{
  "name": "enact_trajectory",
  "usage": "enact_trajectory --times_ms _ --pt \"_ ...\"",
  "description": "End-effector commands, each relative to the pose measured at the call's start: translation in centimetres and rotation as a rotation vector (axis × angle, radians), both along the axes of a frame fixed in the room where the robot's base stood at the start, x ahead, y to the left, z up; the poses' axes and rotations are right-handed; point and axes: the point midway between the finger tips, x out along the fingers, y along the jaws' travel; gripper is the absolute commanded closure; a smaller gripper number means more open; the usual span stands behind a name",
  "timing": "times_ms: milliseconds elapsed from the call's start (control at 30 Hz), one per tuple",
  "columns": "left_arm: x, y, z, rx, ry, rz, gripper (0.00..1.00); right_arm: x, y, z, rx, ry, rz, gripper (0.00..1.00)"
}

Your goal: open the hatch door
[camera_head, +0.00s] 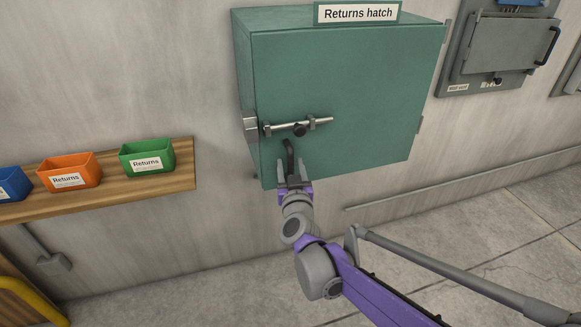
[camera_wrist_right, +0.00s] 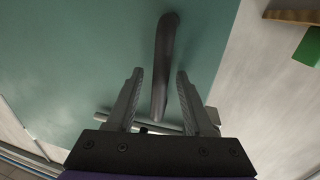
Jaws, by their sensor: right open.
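The green returns hatch (camera_head: 365,85) hangs on the wall, and its door looks closed. A dark curved handle (camera_head: 289,148) is just below the bar. My right gripper (camera_head: 294,170) is open at the handle, below the bar. In the right wrist view, the handle (camera_wrist_right: 163,60) runs between the open fingers (camera_wrist_right: 159,78), with a gap showing on each side. The bar (camera_wrist_right: 165,127) shows behind the fingers. The handle's lower end is partly hidden in the head view. My left gripper is out of view.
A wooden shelf (camera_head: 185,179) on the left holds an orange bin (camera_head: 70,172), a green bin (camera_head: 147,156) and a blue bin (camera_head: 12,184). A grey wall panel (camera_head: 505,45) is at upper right. A rail (camera_head: 460,183) runs low along the wall.

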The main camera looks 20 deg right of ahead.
Motion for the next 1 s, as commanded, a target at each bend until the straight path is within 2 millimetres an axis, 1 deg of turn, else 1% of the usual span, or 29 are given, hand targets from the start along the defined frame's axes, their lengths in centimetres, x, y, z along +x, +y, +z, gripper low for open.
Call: enact_trajectory --times_ms 167,267,400,467,1000 --pt "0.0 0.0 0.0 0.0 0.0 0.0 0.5 -0.02 0.0 0.0 0.0 0.0 0.0 0.48" --pt "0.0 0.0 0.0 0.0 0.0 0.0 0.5 -0.03 0.0 0.0 0.0 0.0 0.0 0.64" --pt "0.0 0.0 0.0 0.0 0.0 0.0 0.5 -0.04 0.01 0.0 0.0 0.0 0.0 0.89" --pt "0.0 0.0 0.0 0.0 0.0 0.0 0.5 -0.04 0.01 0.0 0.0 0.0 0.0 1.0" --pt "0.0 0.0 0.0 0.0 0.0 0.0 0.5 -0.05 0.02 0.0 0.0 0.0 0.0 1.0"
